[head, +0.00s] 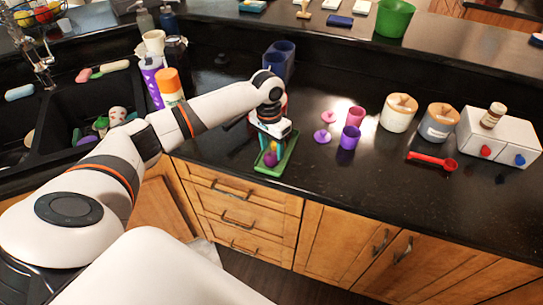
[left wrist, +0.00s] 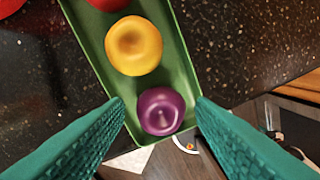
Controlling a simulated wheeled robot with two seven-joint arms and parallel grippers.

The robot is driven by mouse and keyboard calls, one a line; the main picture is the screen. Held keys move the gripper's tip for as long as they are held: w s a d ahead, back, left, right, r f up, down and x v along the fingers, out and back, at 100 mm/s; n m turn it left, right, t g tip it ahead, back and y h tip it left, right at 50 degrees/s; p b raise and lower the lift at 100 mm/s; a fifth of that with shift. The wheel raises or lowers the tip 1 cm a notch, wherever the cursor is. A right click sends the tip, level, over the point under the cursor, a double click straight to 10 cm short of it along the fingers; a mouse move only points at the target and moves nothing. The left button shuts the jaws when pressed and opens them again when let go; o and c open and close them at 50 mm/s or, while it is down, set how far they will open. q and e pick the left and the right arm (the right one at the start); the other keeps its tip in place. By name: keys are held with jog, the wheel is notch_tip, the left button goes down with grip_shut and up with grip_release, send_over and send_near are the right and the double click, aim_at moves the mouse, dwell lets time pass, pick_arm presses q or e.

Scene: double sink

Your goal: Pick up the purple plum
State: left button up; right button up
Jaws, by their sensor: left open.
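The purple plum (left wrist: 161,111) lies at the near end of a green tray (left wrist: 181,62) in the left wrist view. The plum (head: 270,159) and the tray (head: 284,162) also show in the head view, near the counter's front edge. My left gripper (head: 269,147) points down over the tray. Its teal fingers are open, one on each side of the plum in the left wrist view. I cannot tell whether they touch it. A yellow fruit (left wrist: 134,45) and a red fruit (left wrist: 108,3) lie farther along the tray. My right gripper is out of view.
Pink (head: 356,116) and purple (head: 350,137) cups stand right of the tray, with lidded canisters (head: 398,112), a red scoop (head: 433,161) and a white drawer box (head: 497,137) beyond. A blue holder (head: 281,58) stands behind my arm. The double sink (head: 95,98) is at left.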

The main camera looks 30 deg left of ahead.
pick_arm(q)
jog(key=shift+s+d+f, duration=0.15)
jog(key=shift+f, duration=1.3)
jog(key=shift+c, duration=0.5)
jog(key=c, duration=0.6)
jog(key=shift+r, duration=0.1)
jog(key=shift+c, duration=0.2)
